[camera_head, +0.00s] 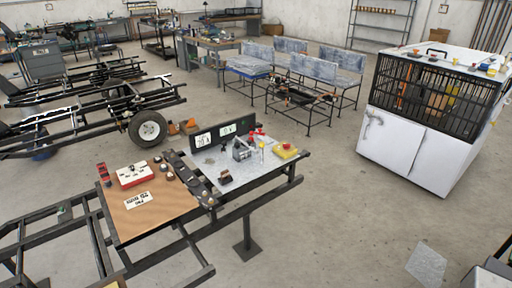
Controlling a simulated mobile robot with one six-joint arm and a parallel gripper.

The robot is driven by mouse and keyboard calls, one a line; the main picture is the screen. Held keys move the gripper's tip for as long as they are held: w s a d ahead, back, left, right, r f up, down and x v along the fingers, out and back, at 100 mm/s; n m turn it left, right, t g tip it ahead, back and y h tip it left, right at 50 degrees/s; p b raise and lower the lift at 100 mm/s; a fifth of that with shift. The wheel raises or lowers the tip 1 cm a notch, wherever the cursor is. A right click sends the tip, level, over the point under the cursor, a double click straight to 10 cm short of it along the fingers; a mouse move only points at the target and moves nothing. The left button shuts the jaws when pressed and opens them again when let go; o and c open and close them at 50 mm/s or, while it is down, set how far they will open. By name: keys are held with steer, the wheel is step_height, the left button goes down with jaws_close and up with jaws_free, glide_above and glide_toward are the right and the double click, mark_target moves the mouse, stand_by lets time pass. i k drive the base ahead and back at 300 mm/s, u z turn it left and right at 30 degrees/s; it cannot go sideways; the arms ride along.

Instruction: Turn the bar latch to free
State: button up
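A white cabinet (398,150) with a black barred cage on top stands at the right. A small pale fitting, like a bar or handle (372,120), sits near the top left of its front. It is too small for me to tell whether it is the bar latch or how it is turned. A thin dark line between the front panels shows them closed together. I cannot make out my gripper anywhere in this view.
A bench with a brown board (158,212) and a grey metal top (262,165) stands at the centre left. Dark metal frames (75,120) with a wheel (147,129) fill the left. A grey plate (427,263) shows at the lower right. Open floor lies between bench and cabinet.

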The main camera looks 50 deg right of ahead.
mark_target(261, 144)
steer(key=z, duration=0.1)
steer(key=i, duration=0.95)
steer(key=u, duration=0.05)
